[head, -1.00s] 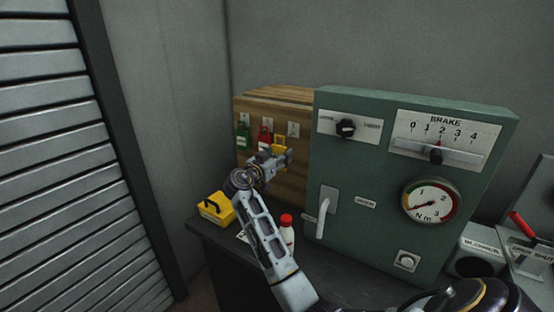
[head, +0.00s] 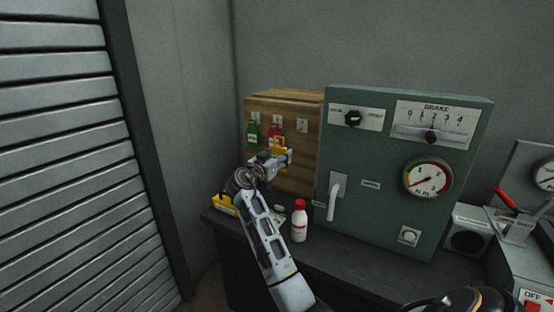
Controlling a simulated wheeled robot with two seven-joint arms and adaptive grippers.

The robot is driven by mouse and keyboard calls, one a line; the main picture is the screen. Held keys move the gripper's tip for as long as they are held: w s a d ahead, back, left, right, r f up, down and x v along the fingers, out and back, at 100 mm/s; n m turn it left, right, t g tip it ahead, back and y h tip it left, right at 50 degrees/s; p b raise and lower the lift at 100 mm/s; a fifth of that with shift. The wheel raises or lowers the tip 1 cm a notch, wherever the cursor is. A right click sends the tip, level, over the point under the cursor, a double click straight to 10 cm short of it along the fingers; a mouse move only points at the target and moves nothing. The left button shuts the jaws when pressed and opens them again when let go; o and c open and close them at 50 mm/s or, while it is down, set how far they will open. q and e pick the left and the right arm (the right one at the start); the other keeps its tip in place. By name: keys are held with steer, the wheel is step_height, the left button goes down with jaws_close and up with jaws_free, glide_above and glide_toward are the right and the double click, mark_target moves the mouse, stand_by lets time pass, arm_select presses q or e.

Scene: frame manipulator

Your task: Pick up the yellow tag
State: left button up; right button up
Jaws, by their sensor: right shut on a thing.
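The yellow tag (head: 280,142) shows at the tips of my right gripper (head: 285,156), in front of the wooden board. My right gripper is shut on it, and the fingers cover its lower part. The third hook plate (head: 302,125) is up and right of the tag, and no tag shows hanging on it. A green tag (head: 252,132) and a red tag (head: 273,132) hang on the hooks to the left. The gripper partly overlaps the red tag from this angle. My left gripper is not in view.
A red-capped white bottle (head: 299,222) stands on the dark table (head: 340,258), right of my forearm. A yellow box (head: 224,205) is partly behind my arm. The green brake panel (head: 375,225) with a lever handle (head: 336,197) stands close on the right.

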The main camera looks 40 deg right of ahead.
steer(key=shift+s+a, duration=0.15)
steer(key=shift+a, duration=0.15)
steer(key=shift+r, duration=0.75)
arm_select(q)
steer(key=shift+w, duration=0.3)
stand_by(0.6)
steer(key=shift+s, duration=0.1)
